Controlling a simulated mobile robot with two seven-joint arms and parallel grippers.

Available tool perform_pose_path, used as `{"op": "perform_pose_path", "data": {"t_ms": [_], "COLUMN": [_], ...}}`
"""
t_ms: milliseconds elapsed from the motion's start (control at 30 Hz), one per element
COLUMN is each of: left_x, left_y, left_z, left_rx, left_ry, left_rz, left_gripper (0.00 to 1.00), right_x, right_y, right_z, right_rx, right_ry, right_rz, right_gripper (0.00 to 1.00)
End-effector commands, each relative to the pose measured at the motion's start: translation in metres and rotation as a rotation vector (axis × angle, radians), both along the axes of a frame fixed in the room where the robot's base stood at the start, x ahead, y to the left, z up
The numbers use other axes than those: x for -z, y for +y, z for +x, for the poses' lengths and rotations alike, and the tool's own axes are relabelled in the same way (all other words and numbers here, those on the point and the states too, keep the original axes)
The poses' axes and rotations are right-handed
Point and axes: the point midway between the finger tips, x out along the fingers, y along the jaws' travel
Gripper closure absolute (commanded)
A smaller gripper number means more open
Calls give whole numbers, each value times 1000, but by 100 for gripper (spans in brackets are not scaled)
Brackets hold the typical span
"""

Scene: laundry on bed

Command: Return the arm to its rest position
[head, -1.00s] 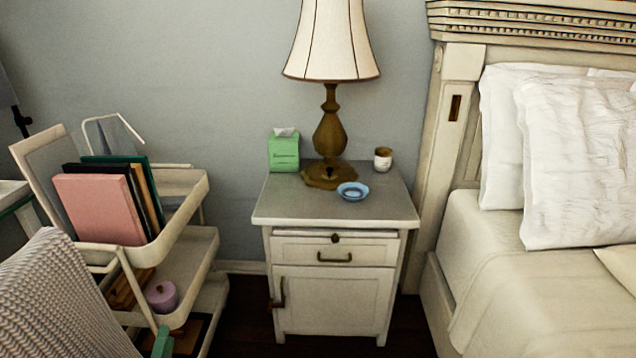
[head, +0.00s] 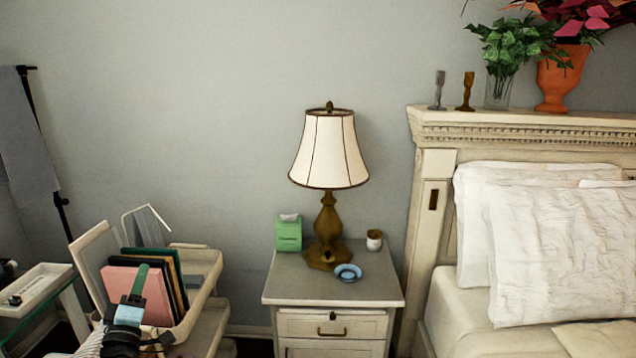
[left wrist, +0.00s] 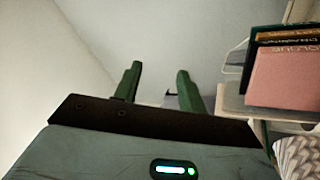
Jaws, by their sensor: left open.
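My left gripper (head: 138,282) shows at the lower left of the head view, in front of the books on the cart. In the left wrist view its two green fingers (left wrist: 156,84) stand apart with nothing between them. The gripper is open and empty. The wrist view faces a pale wall, with the books (left wrist: 282,72) to the right of the fingers. My right gripper is in neither view.
A white cart (head: 190,322) with upright books (head: 180,285) stands left. A nightstand (head: 335,290) carries a lamp (head: 328,150), green tissue box (head: 288,235), blue dish (head: 348,272) and small cup (head: 374,240). The bed (head: 455,315) is right; a glass-topped table (head: 45,325) is far left.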

Motion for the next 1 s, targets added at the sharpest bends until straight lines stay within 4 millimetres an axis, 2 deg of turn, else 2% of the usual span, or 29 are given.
{"op": "perform_pose_path", "data": {"t_ms": [33,133,267,433,600,867,1000], "left_x": [25,47,77,109,135,205,246], "left_y": [-7,-17,-21,-13,4,-36,-61], "left_z": [3,10,15,14,8,-52,-99], "left_rx": [-11,-40,-76,-115,-146,-25,54], "left_ry": [81,211,365,539,699,733,765], "left_rz": [120,387,720,1096,1424,1405,1391], "left_gripper": [59,59,59,59,59,59,59], "right_x": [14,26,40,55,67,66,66], "right_y": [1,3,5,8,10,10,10], "right_z": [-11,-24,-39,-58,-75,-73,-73], "right_rx": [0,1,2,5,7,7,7], "right_ry": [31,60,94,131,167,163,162], "right_rz": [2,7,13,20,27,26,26], "right_gripper": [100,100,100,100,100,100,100]}}
